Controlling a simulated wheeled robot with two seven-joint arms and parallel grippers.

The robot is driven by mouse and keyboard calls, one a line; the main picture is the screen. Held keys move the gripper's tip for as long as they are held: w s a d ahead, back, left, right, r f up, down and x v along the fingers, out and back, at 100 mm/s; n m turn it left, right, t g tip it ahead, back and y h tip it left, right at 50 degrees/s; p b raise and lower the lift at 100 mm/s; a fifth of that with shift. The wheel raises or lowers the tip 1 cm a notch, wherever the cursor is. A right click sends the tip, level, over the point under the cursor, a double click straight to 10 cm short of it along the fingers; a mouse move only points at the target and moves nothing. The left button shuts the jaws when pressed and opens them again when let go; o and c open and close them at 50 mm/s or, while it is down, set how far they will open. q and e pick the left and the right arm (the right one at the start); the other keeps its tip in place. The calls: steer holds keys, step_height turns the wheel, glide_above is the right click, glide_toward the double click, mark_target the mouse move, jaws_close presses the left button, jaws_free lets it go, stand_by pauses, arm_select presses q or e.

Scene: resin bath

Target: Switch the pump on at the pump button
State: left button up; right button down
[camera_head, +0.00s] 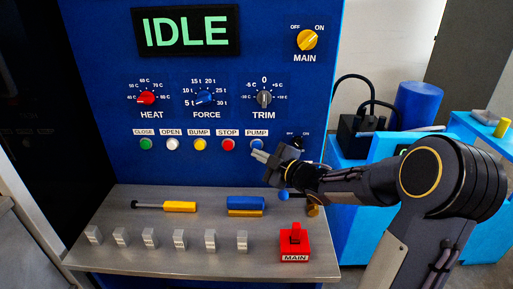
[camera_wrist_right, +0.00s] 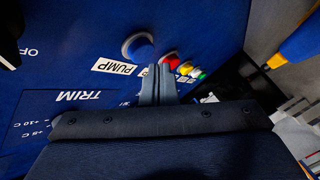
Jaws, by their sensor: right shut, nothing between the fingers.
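The pump button (camera_head: 256,143) is a small round blue button under the PUMP label on the blue control panel. In the right wrist view the pump button (camera_wrist_right: 138,47) shows larger, with a pale ring, next to its label. My right gripper (camera_head: 260,156) comes in from the right, and its shut, empty fingertips lie close to the button, partly beside and below it in the head view. In the right wrist view the fingertips (camera_wrist_right: 160,67) point between the blue button and the red one. I cannot tell whether they touch the panel. My left gripper is not in view.
The red stop button (camera_head: 228,144) sits just left, with yellow, white and green buttons beyond it. The display (camera_head: 186,31) reads IDLE. A steel shelf (camera_head: 190,252) below holds several switches, a yellow-handled tool (camera_head: 180,207), a blue-yellow block (camera_head: 245,205) and a red MAIN switch (camera_head: 295,242).

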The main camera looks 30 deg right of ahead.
steer(key=shift+w, duration=0.1)
stand_by(0.5)
steer(key=shift+w+d, duration=0.2)
steer(key=shift+w, duration=0.1)
steer(key=shift+w+d, duration=0.3)
steer(key=shift+w, duration=0.1)
stand_by(0.8)
steer(key=shift+s, duration=0.1)
steer(key=shift+s+a+b, duration=0.3)
steer(key=shift+s+a, duration=0.2)
steer(key=shift+s, duration=0.2)
steer(key=s+a, duration=0.1)
steer(key=s+b, duration=0.1)
steer(key=s+a, duration=0.1)
steer(key=s, duration=0.1)
steer(key=shift+s+a, duration=0.1)
steer(key=shift+a, duration=0.2)
